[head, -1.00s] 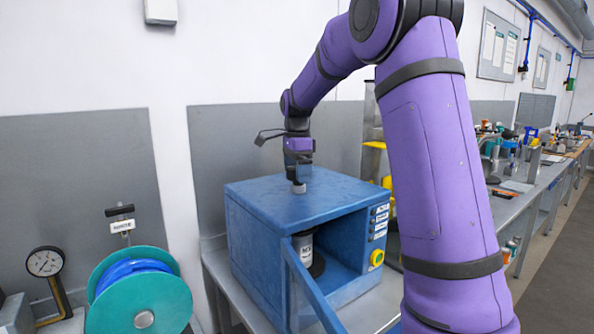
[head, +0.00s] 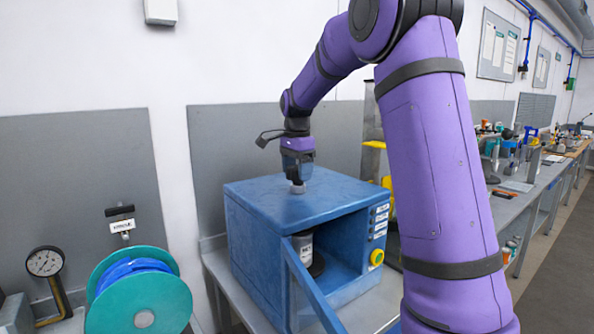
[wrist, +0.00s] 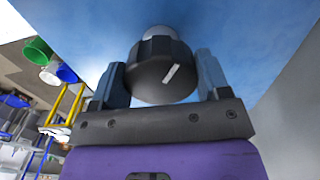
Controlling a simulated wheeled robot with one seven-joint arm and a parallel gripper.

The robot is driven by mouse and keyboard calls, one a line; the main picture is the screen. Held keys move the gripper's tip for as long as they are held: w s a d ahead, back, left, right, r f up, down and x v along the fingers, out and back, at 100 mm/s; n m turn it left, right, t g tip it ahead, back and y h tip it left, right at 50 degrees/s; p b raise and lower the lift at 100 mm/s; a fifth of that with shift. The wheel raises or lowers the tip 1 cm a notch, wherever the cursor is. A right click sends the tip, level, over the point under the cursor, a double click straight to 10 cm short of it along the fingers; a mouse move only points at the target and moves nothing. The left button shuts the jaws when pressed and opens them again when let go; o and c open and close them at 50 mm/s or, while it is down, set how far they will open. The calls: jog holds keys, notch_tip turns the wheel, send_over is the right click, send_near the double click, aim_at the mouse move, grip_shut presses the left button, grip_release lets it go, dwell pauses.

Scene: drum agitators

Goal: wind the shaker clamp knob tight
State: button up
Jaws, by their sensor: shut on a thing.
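The blue shaker box (head: 275,200) stands on the bench with its front door open. The clamp knob is on its top; in the wrist view the knob (wrist: 160,70) is dark and ribbed with a white pointer line, on a pale shaft. My gripper (head: 298,185) points down at the box top, its two fingers on either side of the knob. In the wrist view my gripper (wrist: 162,85) is shut on the knob. A dark can with a white label (head: 303,250) stands inside the box, partly hidden by the door.
The open blue door (head: 312,290) juts out toward me. A teal cable reel (head: 140,300) and a gauge (head: 45,262) stand at the left. Yellow and green buttons (head: 376,257) are on the box's right front. A cluttered bench (head: 530,185) runs along the right.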

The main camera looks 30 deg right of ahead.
jog(key=n, duration=0.6)
jog(key=shift+s+n, duration=0.1)
jog(key=shift+n, duration=0.2)
jog(key=n, duration=0.6)
jog(key=shift+d+r, duration=0.1)
jog(key=n, duration=0.6)
jog(key=shift+d+n, duration=0.1)
jog(key=shift+n, duration=0.3)
jog(key=n, duration=0.5)
jog(key=shift+d, duration=0.1)
jog(key=shift+n, duration=0.4)
jog(key=o, duration=0.9)
